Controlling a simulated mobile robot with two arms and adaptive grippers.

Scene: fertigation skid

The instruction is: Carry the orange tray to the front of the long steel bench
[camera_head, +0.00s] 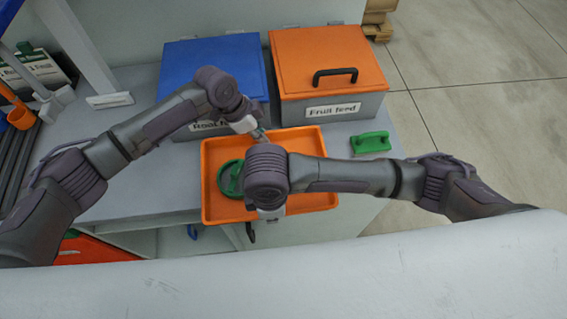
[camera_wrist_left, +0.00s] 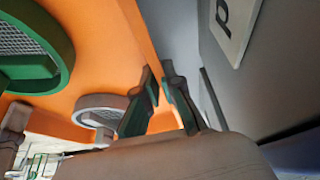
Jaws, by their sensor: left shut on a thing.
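The orange tray (camera_head: 312,141) is at the front of the grey bench, before the two lidded boxes. I cannot tell whether it touches the bench top. A green mesh-centred ring (camera_head: 226,180) lies in it; a greyish mesh ring (camera_wrist_left: 98,103) also shows in the left wrist view. My left gripper (camera_head: 262,134) is at the tray's far rim. In the left wrist view its fingers (camera_wrist_left: 158,76) are shut on that rim. My right gripper (camera_head: 262,222) is at the tray's near rim, mostly hidden under my right wrist, so its fingers' grip is unclear.
A blue-lidded box (camera_head: 207,62) and an orange-lidded box (camera_head: 325,58) labelled "Fruit feed" stand close behind the tray. A green handled block (camera_head: 371,142) lies to its right on the bench (camera_head: 150,180). Open floor (camera_head: 480,110) is at the right.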

